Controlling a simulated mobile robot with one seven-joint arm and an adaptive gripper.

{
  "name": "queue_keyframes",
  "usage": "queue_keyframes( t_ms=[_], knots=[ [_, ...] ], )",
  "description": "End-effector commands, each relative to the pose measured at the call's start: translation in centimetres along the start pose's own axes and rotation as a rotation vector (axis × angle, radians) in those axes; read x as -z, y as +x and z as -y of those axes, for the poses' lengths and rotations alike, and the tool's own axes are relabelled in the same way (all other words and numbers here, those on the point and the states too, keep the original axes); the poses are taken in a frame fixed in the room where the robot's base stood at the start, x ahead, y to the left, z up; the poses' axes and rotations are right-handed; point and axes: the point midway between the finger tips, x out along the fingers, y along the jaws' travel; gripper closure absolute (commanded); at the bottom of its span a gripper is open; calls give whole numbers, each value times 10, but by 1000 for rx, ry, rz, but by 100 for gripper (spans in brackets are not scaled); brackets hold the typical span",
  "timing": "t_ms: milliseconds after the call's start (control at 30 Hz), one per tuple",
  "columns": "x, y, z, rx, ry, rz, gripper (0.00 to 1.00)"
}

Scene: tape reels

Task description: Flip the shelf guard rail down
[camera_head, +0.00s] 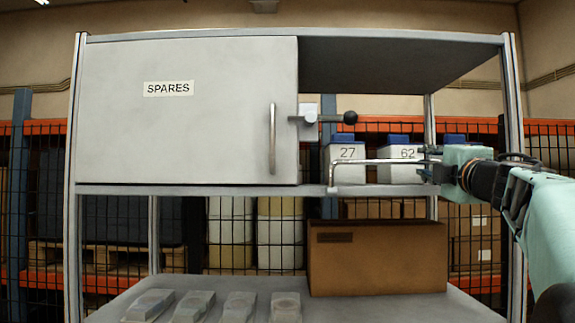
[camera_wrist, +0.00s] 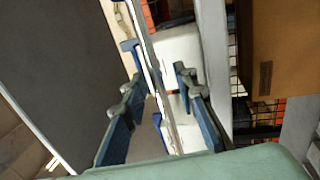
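The guard rail (camera_head: 375,161) is a thin pale metal bar standing raised along the front of the upper shelf. It bends down to the shelf edge at its left end. Behind it are white boxes with blue lids, marked 27 (camera_head: 347,153) and 62 (camera_head: 400,155). My gripper (camera_head: 428,162) is at the right part of the rail, coming from the right. In the wrist view the rail (camera_wrist: 150,62) runs between the two fingers of my gripper (camera_wrist: 158,78), which look spread with gaps at the sides. Contact cannot be told. The rail's right end is hidden behind my gripper.
A cabinet door marked SPARES (camera_head: 190,115) is shut at the left, with a black-knobbed latch (camera_head: 330,117) beside it. An open cardboard box (camera_head: 375,260) and several grey items (camera_head: 240,307) stand on the lower shelf. A shelf post (camera_head: 513,90) is near my arm.

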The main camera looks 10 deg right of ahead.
Motion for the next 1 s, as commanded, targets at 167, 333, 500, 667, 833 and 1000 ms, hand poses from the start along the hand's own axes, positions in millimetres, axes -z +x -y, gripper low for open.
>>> queue_keyframes(
  t_ms=[167,333,500,667,833,1000],
  knots=[
    [0,0,0,0,0,0,73],
    [0,0,0,0,0,0,91],
    [0,0,0,0,0,0,100],
    [0,0,0,0,0,0,100],
    [0,0,1,0,0,0,100],
    [0,-1,3,-12,0,-1,100]
  ],
)
